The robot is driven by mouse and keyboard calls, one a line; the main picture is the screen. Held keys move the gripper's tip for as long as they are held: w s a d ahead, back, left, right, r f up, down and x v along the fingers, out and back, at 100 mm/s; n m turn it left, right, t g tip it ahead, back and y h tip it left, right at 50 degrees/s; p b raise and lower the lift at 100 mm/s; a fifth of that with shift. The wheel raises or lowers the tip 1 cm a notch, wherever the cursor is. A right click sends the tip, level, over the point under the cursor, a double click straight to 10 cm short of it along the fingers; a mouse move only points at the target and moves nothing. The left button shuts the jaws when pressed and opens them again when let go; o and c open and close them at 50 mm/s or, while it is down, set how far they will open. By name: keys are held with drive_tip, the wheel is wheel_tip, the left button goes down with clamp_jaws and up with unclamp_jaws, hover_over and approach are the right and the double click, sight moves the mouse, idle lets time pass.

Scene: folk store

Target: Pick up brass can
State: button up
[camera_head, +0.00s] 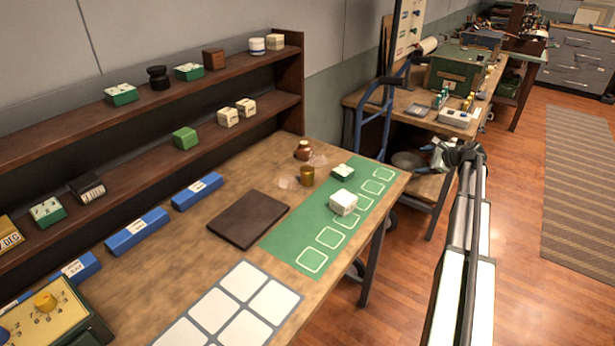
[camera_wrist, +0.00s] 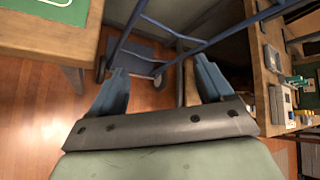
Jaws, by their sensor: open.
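The brass can (camera_head: 307,176) is a small gold-brown cylinder. It stands upright on the wooden table, at the left edge of the green mat (camera_head: 285,243) in the head view. My gripper (camera_head: 436,150) is off to the right of this table, beyond its edge. In the wrist view my gripper (camera_wrist: 160,85) has its two blue-grey fingers spread wide with nothing between them. The brass can does not show in the wrist view.
Clear glass-like pieces (camera_head: 289,182) lie beside the can, and a round brown pot (camera_head: 303,150) stands behind it. A blue hand truck (camera_head: 378,118) stands between the tables.

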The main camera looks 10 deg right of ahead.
sight(311, 169)
drive_tip(key=w+a+r+g, duration=0.1)
drive_tip(key=a+r, duration=0.1)
drive_tip(key=a, duration=0.3)
drive_tip(key=w+a+r+g+y, duration=0.1)
drive_tip(key=a+r, duration=0.1)
drive_tip(key=a, duration=0.4)
drive_tip(key=w+a+r+n+g, duration=0.1)
drive_tip(key=a+r, duration=0.1)
drive_tip(key=a, duration=0.3)
drive_tip(key=shift+w+a+r+y, duration=0.15)
drive_tip(key=shift+a+r+y, duration=0.15)
drive_tip(key=shift+a+y, duration=0.1)
drive_tip(key=a+r+g, duration=0.1)
drive_tip(key=a, duration=0.3)
drive_tip(key=s+a+r+g, duration=0.1)
drive_tip(key=a, duration=0.2)
drive_tip(key=s+a+r+g, duration=0.1)
drive_tip(key=a, duration=0.3)
drive_tip(key=shift+a+n, duration=0.35)
drive_tip(key=shift+n, duration=0.05)
drive_tip(key=s+a+r+g+h, duration=0.2)
drive_tip(key=s+a+r+g, duration=0.15)
drive_tip(key=a, duration=0.65)
drive_tip(key=x, duration=1.3)
drive_tip(key=shift+s+a+f, duration=0.1)
drive_tip(key=shift+f, duration=0.2)
drive_tip(key=shift+c, duration=0.3)
drive_tip(key=c, duration=1.1)
